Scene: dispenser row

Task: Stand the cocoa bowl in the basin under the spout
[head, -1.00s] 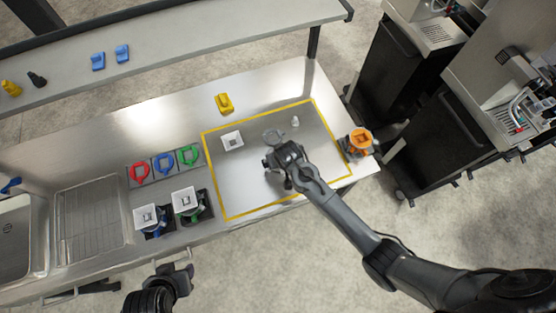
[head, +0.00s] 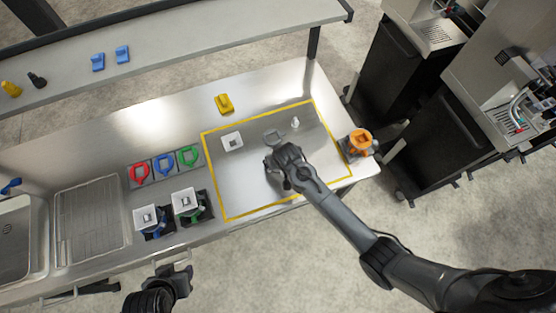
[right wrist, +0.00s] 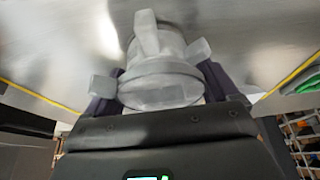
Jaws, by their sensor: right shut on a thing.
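My right gripper (head: 280,158) is over the area framed by yellow tape on the steel counter. It is shut on a grey round vessel with several stubby lugs (right wrist: 160,82), which fills the middle of the right wrist view between the two dark fingers. In the head view the vessel (head: 273,136) shows just beyond the gripper. I cannot tell its contents or whether it is the cocoa bowl. Dispensers stand at the right; one has a drip basin (head: 516,122) under its spout (head: 517,104). My left gripper (head: 174,270) is open and empty by the counter's front edge.
A white square piece (head: 232,142), a small white item (head: 295,123) and a yellow block (head: 224,103) are on the counter. An orange-topped holder (head: 360,142) is at its right end. Floor separates counter and dispensers.

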